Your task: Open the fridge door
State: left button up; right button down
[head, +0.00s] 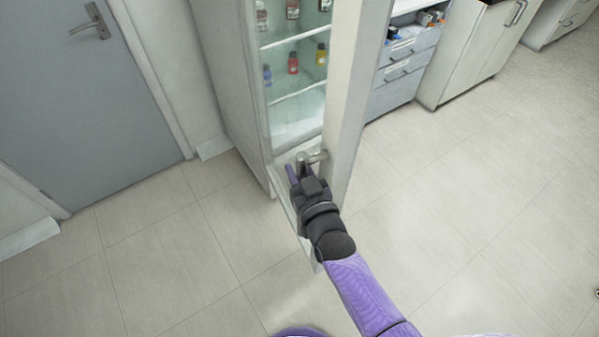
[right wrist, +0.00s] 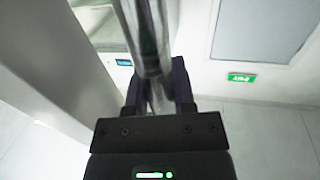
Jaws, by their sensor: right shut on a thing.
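The fridge (head: 229,85) is a tall white cabinet with glass shelves, left of centre in the head view. Its door (head: 352,95) stands swung open, and its pale edge shows to the right of the shelves. The metal handle (head: 318,156) sticks out from the lower part of the door. My right gripper (head: 299,172) is shut on the handle. In the right wrist view the shiny handle bar (right wrist: 147,38) runs down between the fingers. The fingertips are partly hidden behind the bar. My left gripper is not in view.
Small bottles (head: 293,62) stand on the fridge shelves. A grey room door (head: 75,110) is at the left. A grey drawer unit (head: 398,84) and a white cupboard (head: 465,60) stand beyond the fridge door.

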jog(key=shift+w+r, duration=0.1)
jog(key=shift+r, duration=0.1)
jog(key=c, duration=0.7)
grip_release()
jog(key=shift+c, duration=0.2)
jog(key=shift+w+f, duration=0.15)
jog(key=p+v, duration=0.1)
jog(key=v, duration=0.9)
